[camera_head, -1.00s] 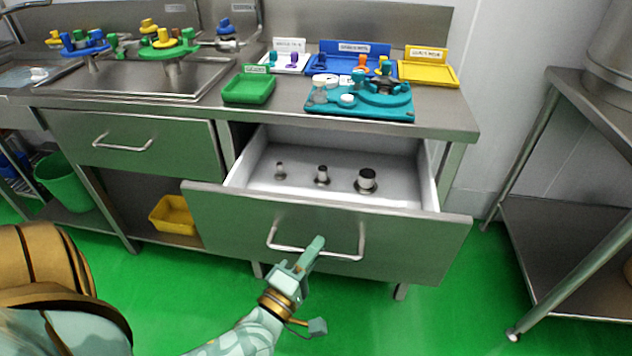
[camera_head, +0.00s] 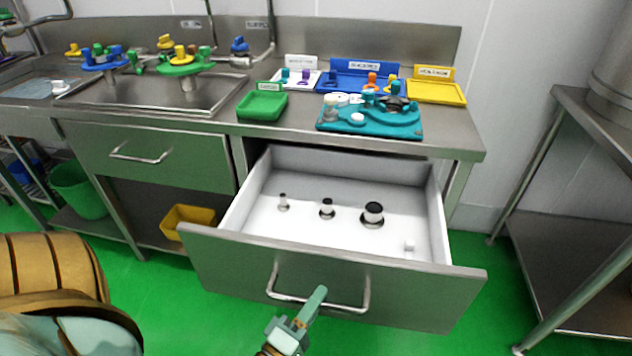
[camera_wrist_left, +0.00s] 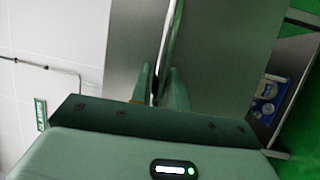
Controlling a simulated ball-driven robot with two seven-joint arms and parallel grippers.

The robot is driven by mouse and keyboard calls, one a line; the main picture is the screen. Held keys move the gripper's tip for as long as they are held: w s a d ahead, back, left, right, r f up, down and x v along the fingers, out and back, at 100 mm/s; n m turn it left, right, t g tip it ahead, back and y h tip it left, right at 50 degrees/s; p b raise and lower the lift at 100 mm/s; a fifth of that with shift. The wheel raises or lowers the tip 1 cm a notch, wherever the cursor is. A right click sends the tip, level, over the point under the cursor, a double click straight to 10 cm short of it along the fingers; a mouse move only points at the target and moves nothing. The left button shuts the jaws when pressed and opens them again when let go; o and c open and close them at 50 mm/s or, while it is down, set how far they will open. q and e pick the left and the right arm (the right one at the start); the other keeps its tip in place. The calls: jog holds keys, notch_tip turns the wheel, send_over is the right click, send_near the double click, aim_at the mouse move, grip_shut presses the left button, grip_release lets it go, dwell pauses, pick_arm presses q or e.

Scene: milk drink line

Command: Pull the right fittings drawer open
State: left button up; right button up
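The right fittings drawer (camera_head: 420,297) stands well out from under the counter, its grey front facing me. Its metal bar handle (camera_head: 366,286) is on the front. My left gripper (camera_head: 316,296) is at the middle of this handle. In the left wrist view, the two green fingers (camera_wrist_left: 158,88) lie on either side of the handle bar (camera_wrist_left: 170,48), shut on it. Inside the drawer are several small fittings, including a large black-topped one (camera_head: 373,211), a medium one (camera_head: 327,207) and a small one (camera_head: 283,202). My right gripper is not in view.
The left drawer (camera_head: 150,160) is shut. A teal fixture board (camera_head: 400,128), a green tray (camera_head: 262,106) and a yellow tray (camera_head: 435,93) sit on the counter. A steel table (camera_head: 570,220) stands at the right. Green floor is clear in front of the drawer.

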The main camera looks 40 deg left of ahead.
pick_arm(q)
jog(key=o, duration=0.3)
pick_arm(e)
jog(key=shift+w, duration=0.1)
